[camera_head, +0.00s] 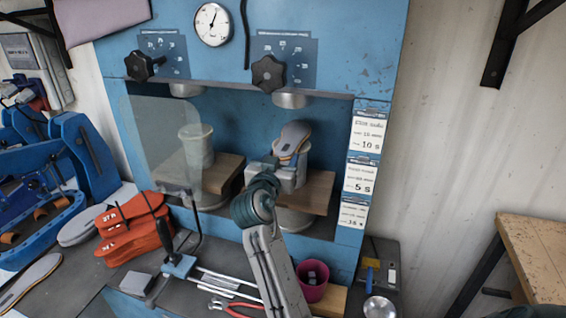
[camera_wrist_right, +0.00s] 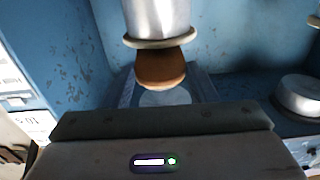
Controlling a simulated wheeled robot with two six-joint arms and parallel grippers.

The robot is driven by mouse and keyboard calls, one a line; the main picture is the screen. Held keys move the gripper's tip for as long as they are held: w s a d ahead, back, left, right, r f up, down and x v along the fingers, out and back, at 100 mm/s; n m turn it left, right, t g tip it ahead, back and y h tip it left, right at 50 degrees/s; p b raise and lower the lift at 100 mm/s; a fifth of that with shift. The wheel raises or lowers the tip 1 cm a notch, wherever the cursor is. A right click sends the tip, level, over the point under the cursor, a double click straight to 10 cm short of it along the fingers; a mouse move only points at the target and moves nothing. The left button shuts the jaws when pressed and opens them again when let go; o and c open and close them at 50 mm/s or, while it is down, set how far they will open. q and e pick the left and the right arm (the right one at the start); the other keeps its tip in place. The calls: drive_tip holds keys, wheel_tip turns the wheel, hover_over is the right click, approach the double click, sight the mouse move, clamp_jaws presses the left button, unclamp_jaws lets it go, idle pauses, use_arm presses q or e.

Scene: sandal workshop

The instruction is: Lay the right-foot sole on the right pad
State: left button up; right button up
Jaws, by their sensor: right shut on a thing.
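My right gripper (camera_head: 288,172) is shut on a sole (camera_head: 294,138) with a grey top and a brown edge. It holds the sole tilted up in the right bay of the blue press, below the right ram (camera_head: 289,98). The right wooden platform (camera_head: 318,192) lies below and beside the gripper; the gripper and sole hide part of it, and I cannot make out its pad surface clearly. In the right wrist view the sole's brown end (camera_wrist_right: 161,70) shows just beyond the gripper body, under the metal ram (camera_wrist_right: 158,18). My left gripper is not in view.
The left bay has a wooden platform (camera_head: 222,172), a pale cylinder (camera_head: 196,146) and a clear shield (camera_head: 163,140). Orange soles (camera_head: 130,232) are stacked on the bench at left. A magenta cup (camera_head: 313,281) and a metal bowl (camera_head: 379,307) stand in front of the press.

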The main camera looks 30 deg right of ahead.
drive_tip(key=shift+w, duration=0.15)
drive_tip(key=shift+d+f, duration=0.1)
drive_tip(key=shift+d, duration=0.05)
drive_tip(key=shift+f+b, duration=0.2)
drive_tip(key=shift+b, duration=0.1)
idle(0.3)
drive_tip(key=o, duration=0.9)
drive_tip(key=shift+o, duration=0.2)
